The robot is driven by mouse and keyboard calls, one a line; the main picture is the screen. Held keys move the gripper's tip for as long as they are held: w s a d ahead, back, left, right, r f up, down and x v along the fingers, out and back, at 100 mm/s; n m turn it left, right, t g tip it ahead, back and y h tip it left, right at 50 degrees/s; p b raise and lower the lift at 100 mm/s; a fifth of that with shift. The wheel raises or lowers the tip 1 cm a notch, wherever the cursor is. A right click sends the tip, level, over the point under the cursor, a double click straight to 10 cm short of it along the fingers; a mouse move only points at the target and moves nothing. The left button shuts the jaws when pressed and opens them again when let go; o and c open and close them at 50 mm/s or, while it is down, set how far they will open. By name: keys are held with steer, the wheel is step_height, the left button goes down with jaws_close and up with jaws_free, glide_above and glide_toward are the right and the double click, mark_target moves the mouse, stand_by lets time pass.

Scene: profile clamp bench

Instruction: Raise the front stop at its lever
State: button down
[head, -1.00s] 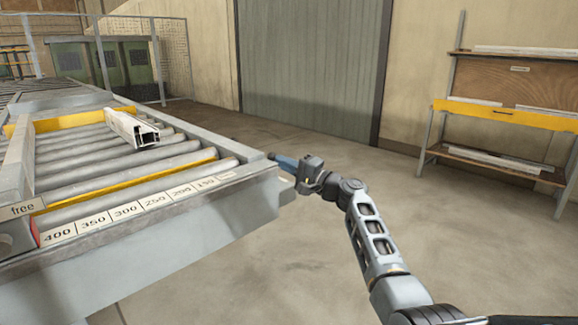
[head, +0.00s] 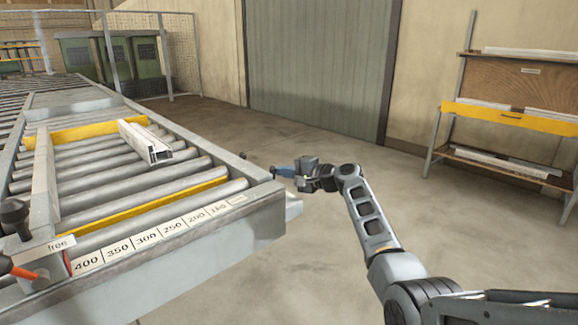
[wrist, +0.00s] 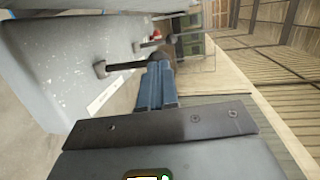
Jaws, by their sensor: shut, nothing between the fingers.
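The front stop (head: 150,212) is a thin yellow bar lying low between the front rollers of the bench. A short dark lever (wrist: 118,66) sticks out from the grey side of the bench in the wrist view. It seems to be the stop's lever; a small dark knob (head: 272,169) shows by my fingertips in the head view. My gripper (head: 277,171) is just off the bench's right side, with its blue fingers pointing at the bench. In the wrist view the shut, empty fingertips (wrist: 158,68) are right beside the lever's end; I cannot tell if they touch.
A second yellow bar (head: 90,130) stands higher farther back. A white profile (head: 148,142) lies on the rollers. A second dark lever (wrist: 147,46) and a red part (wrist: 156,35) are farther along the bench side. Open floor (head: 330,250) lies right of the bench.

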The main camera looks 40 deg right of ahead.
steer(key=shift+w+b, duration=0.55)
steer(key=shift+w, duration=0.15)
steer(key=shift+w+r+b, duration=0.1)
steer(key=shift+w+b, duration=0.4)
steer(key=shift+b, duration=0.1)
steer(key=shift+w+r+b, duration=0.25)
steer(key=shift+w+b, duration=0.2)
steer(key=shift+b, duration=0.1)
steer(key=shift+w+a+r, duration=0.1)
steer(key=shift+r, duration=0.05)
